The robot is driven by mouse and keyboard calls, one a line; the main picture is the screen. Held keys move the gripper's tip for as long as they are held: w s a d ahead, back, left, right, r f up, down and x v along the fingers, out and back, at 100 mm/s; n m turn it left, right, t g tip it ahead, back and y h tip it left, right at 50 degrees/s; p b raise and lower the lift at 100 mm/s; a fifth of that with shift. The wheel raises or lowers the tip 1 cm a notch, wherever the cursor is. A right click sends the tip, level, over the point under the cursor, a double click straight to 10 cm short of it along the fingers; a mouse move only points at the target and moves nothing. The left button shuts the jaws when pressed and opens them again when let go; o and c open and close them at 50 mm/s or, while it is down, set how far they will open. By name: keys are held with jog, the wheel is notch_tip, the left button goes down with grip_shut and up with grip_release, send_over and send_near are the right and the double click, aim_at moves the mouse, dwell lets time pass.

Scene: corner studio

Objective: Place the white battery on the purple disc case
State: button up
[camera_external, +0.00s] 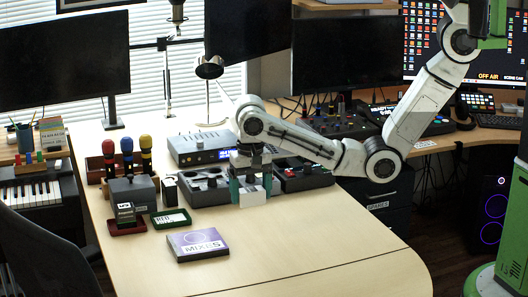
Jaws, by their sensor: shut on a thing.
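The purple disc case (198,246), marked "MIXES", lies flat on the desk at the front left of the middle. My gripper (252,188) is behind it and to its right, pointing down near the dark desk units. It is shut on a pale block between its teal fingers, which I take to be the white battery (253,198). The fingers hide part of it. I cannot tell whether it touches the desk or is just above it. The case and the gripper are apart, and the top of the case is bare.
Left of the case are a green tray (171,218), a red tray (128,228) and a dark box (133,190). Dark units (207,190) stand close to my gripper, with a grey device (200,147) behind. The desk (300,235) right of the case is clear.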

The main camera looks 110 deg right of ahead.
jog(key=w+d+f+b, duration=0.2)
jog(key=w+f+b, duration=0.1)
jog(key=w+b, duration=0.25)
send_over(211, 245)
notch_tip(211, 245, down, 5)
jog(key=shift+d+f, duration=0.1)
jog(key=shift+w+f, duration=0.1)
jog(key=shift+f, duration=1.6)
jog(key=shift+f, duration=0.15)
jog(key=o, duration=1.1)
